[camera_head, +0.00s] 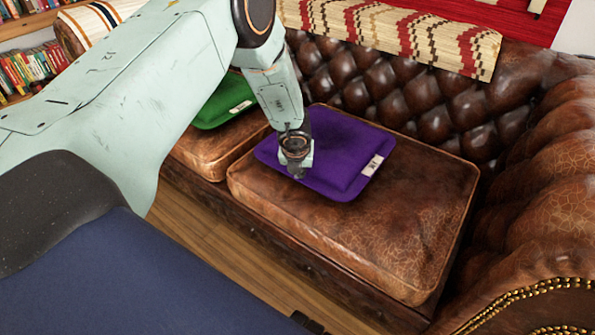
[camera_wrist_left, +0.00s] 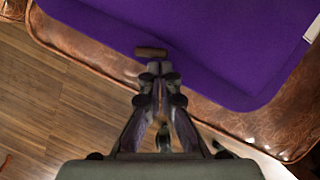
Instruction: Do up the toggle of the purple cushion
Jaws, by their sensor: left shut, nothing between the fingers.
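The purple cushion (camera_head: 343,150) lies flat on the brown leather seat of the sofa, with a small white tag at its right edge. In the left wrist view the purple cushion (camera_wrist_left: 215,40) fills the upper part. A small brown wooden toggle (camera_wrist_left: 151,52) shows against the purple near the cushion's front edge. My left gripper (camera_wrist_left: 160,68) is shut and empty, its fingertips just below the toggle in the picture; I cannot tell if they touch it. In the head view my left gripper (camera_head: 297,172) is over the cushion's left front part and hides the toggle. My right gripper is not in view.
A green cushion (camera_head: 222,103) lies on the neighbouring seat, behind my left arm. The tufted sofa back (camera_head: 400,95) and the right armrest (camera_head: 540,215) bound the seat. The leather seat (camera_head: 400,235) in front and right of the purple cushion is bare.

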